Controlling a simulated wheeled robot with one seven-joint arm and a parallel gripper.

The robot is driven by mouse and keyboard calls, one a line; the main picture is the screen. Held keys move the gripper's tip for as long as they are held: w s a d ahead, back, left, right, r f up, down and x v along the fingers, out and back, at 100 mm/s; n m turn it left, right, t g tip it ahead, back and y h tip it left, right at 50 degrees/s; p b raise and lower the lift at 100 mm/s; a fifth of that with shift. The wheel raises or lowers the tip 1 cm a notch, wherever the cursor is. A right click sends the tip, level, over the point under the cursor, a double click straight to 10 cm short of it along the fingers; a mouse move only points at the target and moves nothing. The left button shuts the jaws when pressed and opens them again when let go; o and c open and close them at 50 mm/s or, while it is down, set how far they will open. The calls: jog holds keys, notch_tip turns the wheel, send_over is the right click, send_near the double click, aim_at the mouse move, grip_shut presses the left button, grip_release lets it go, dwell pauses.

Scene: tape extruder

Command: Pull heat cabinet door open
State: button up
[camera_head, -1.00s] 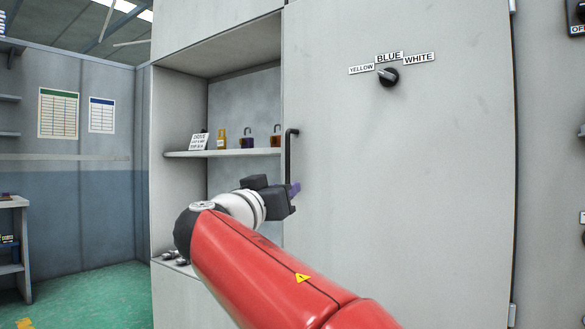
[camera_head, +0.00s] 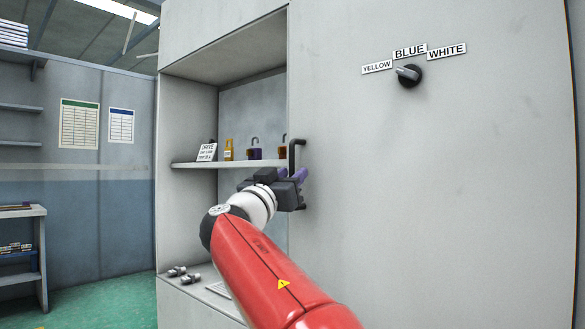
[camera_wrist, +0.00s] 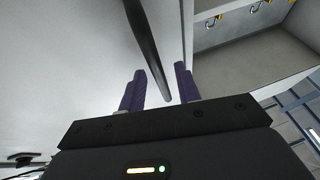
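The heat cabinet door (camera_head: 430,200) is a large grey panel that looks closed. Its black vertical handle (camera_head: 292,155) is at the door's left edge. In the wrist view the handle (camera_wrist: 148,45) is a dark bar whose near end shows in the gap between my purple fingers. My gripper (camera_head: 292,174) is at the handle's lower part in the head view, which partly hides it. In the wrist view my gripper (camera_wrist: 160,85) is open, with a finger on each side of the bar and clear space beside it. I cannot tell whether a finger touches it.
Left of the door is an open recess with a shelf (camera_head: 230,163) holding a small sign (camera_head: 207,152), a yellow bottle (camera_head: 228,149) and padlocks (camera_head: 254,152). A black selector knob (camera_head: 408,75) is high on the door. Green floor (camera_head: 95,300) is free at the left.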

jog(key=shift+w+d+r, duration=0.25)
jog(key=shift+w+d, duration=0.05)
jog(key=shift+w, duration=0.2)
grip_shut()
